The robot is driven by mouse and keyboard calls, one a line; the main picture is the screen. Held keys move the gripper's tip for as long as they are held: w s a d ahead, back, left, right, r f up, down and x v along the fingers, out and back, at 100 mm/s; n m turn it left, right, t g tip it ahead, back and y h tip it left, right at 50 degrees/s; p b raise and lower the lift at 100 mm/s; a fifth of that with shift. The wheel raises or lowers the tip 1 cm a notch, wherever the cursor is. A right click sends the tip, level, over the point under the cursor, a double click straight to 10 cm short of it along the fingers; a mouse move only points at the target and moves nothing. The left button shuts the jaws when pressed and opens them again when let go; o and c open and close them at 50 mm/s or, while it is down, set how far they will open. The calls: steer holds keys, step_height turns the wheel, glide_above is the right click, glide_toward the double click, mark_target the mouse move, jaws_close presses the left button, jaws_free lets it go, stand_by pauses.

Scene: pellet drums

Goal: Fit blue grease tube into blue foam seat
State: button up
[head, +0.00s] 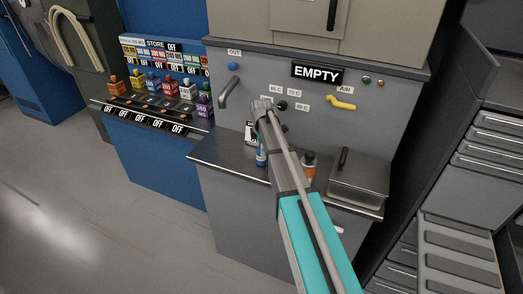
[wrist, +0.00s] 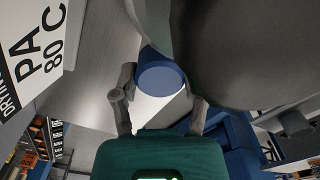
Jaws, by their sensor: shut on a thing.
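The blue grease tube (head: 261,156) shows as a narrow blue and white upright shape at the front of the grey counter, partly hidden by my arm. In the wrist view its round blue end (wrist: 161,78) sits between the fingers of my gripper (wrist: 160,97), which is shut on it. In the head view my arm hides the fingers. I cannot tell whether the tube's lower end touches the counter. I cannot make out the blue foam seat in either view.
An orange bottle (head: 309,166) and a lidded metal box (head: 358,181) stand right of the tube on the counter (head: 225,150). A white card (wrist: 32,52) reading PA 80 C is close by. The store rack (head: 160,90) with several coloured bottles is at left. Grey floor is clear.

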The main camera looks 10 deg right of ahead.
steer(key=shift+r+p, duration=1.2)
steer(key=shift+r, duration=0.1)
steer(key=s+r+p, duration=1)
steer(key=s, duration=0.4)
steer(key=shift+a, duration=0.2)
steer(key=shift+s, duration=0.15)
